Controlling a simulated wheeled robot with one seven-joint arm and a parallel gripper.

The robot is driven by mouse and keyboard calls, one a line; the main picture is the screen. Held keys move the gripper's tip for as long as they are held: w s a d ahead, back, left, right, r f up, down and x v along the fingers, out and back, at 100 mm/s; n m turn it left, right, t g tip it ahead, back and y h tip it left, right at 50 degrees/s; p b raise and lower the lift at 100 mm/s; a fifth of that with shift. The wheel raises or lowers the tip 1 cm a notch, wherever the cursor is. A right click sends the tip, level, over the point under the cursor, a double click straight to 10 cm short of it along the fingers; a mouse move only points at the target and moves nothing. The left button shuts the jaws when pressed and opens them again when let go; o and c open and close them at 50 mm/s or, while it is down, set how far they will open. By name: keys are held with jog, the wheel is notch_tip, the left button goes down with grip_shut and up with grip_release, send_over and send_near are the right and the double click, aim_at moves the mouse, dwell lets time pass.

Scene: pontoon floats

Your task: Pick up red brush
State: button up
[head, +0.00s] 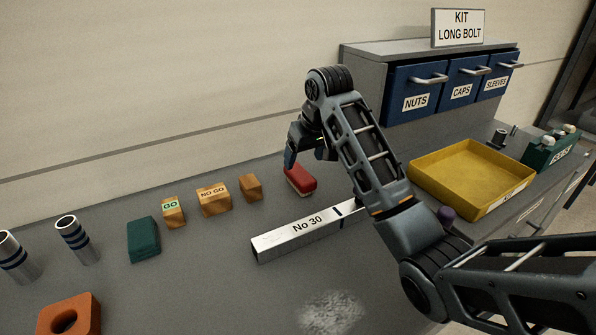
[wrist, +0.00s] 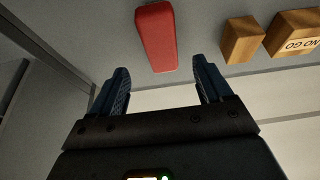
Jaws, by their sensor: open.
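The red brush (head: 302,176) lies on the grey bench, with a red top and a pale strip along its lower edge. In the wrist view the red brush (wrist: 156,37) sits ahead of the fingertips, roughly between their lines but left of centre. My gripper (head: 291,160) is just above and behind the brush in the head view, pointing down, and partly hides behind my arm. In the wrist view my gripper (wrist: 161,78) is open, with two blue fingers apart and nothing between them.
Wooden blocks (head: 214,198) stand left of the brush, and a green block (head: 143,239) farther left. A steel channel marked No 30 (head: 300,236) lies in front. A yellow tray (head: 430,186) is at right, below blue drawers (head: 415,103). The wall is close behind.

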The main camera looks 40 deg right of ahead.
aim_at(300, 173)
jog(key=p+x, duration=0.1)
jog(key=x, duration=0.6)
jog(key=shift+s+a+f, duration=0.1)
jog(key=shift+a, duration=0.05)
jog(key=shift+f, duration=0.25)
dwell(0.6)
jog(key=c, duration=1.1)
